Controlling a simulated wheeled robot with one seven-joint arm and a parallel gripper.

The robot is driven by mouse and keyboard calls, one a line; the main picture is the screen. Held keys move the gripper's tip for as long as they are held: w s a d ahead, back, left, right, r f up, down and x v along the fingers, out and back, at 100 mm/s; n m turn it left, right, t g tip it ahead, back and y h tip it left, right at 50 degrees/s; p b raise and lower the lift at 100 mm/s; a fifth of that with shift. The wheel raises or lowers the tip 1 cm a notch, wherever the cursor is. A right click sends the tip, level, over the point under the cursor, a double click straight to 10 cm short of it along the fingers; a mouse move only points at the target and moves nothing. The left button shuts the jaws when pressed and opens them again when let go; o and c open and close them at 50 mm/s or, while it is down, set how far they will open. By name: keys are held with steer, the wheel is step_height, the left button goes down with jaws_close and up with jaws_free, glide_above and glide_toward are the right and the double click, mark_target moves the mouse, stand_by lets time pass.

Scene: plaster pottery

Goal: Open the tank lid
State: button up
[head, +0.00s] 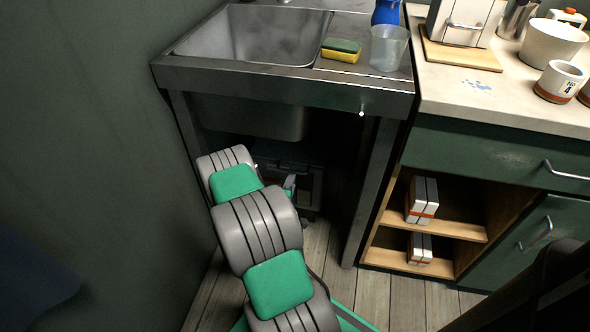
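A dark box-shaped tank (312,187) stands on the floor in the shadow under the sink. Its top has what looks like a handle, and I cannot make out whether the lid is raised. My grey and green arm reaches in under the sink from the front and covers the tank's left part. A small part of my gripper (290,185) shows beside the arm, close to the tank's front. Its fingers are mostly hidden, so I cannot see whether it is open or touches the tank.
The metal sink frame (285,82) and its legs surround the space above and beside my arm. The basin (250,118) hangs low over the tank. A wall stands at left, and a green cabinet (490,150) with open shelves at right. A sponge (341,50) and clear cup (388,48) stand on top.

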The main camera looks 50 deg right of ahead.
mark_target(295, 171)
steer(key=b+x, duration=0.1)
steer(key=x, duration=0.6)
steer(key=shift+w+d, duration=0.1)
steer(key=shift+w, duration=0.05)
steer(key=shift+c, duration=0.5)
jaws_close()
stand_by(0.6)
